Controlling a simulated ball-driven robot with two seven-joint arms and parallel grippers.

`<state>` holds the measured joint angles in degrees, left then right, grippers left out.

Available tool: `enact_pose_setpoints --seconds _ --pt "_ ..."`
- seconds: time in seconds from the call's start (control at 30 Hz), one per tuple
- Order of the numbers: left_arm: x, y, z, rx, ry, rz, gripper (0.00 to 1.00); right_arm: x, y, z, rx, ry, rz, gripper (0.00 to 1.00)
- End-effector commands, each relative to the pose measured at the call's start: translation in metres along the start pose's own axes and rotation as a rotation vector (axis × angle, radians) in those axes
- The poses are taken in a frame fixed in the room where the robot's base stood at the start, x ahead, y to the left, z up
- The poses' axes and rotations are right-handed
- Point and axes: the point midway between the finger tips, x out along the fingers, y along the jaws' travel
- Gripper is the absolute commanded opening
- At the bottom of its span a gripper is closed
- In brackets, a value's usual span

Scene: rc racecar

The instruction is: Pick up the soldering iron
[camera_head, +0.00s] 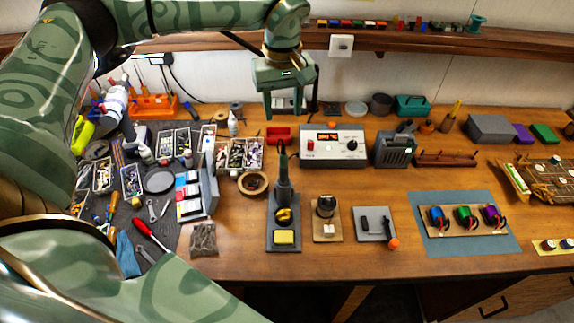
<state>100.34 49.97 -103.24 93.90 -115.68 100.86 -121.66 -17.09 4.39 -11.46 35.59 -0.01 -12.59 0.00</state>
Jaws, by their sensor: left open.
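The soldering iron (283,185) stands upright in its dark stand (271,243), near the middle of the bench. The stand has a brass-coloured coil (284,215) and a yellow sponge (284,237) at its front. My left gripper (288,108) points down, with its fingers apart and nothing between them. In the picture it is above the iron's upper end, apart from it. The distance in depth is hard to tell. My right gripper is not in view.
A white station with a red display (333,146) stands right of the iron. A tape roll (253,183) and an upright holder (209,192) are to its left. A small stand with a dark jar (326,206) is close on the right. Bare wood (360,266) lies in front.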

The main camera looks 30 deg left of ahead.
Motion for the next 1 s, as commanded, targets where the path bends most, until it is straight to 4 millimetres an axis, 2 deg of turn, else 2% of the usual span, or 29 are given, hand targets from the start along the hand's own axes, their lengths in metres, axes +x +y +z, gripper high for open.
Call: enact_pose_setpoints --seconds 0.2,0.4,0.63,0.9,1.0 --pt "0.053 -0.001 0.002 0.003 -0.005 -0.006 0.46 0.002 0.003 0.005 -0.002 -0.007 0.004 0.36" --pt "0.093 0.0 0.003 0.001 -0.004 -0.002 0.46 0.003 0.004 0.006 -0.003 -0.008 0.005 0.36" --pt "0.112 -0.001 0.005 0.003 -0.004 -0.001 0.46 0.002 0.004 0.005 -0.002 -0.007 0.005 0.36" --pt "0.152 -0.005 0.013 0.001 -0.004 0.0 0.46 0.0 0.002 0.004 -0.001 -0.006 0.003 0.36" --pt "0.156 -0.005 0.013 0.002 -0.003 0.0 0.46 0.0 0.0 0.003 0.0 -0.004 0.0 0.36"
